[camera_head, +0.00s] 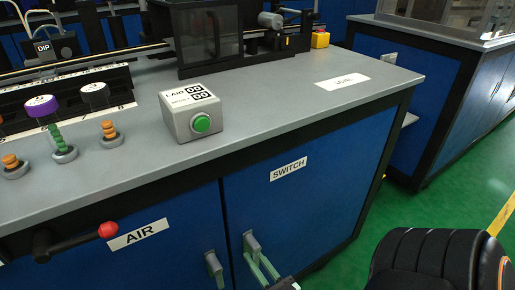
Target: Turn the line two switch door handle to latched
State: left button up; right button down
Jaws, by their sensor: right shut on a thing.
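The blue switch door (310,200) under the bench carries a white SWITCH label and is closed as far as I can see. Its grey handle (251,242) stands near the door's left edge and looks roughly upright. My right gripper (257,260) comes up from the bottom edge, with its two pale fingers shut on the handle. The fingers hide the lower part of the handle. My left gripper is not in view.
Left of it is the AIR door with another grey handle (213,267). A black lever with a red knob (108,230) sticks out from the bench front. A box with a green button (200,122) stands on the grey bench top (270,112).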

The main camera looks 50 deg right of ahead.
jog(key=shift+a, duration=0.1)
dwell(0.3)
jog(key=c, duration=0.8)
grip_release()
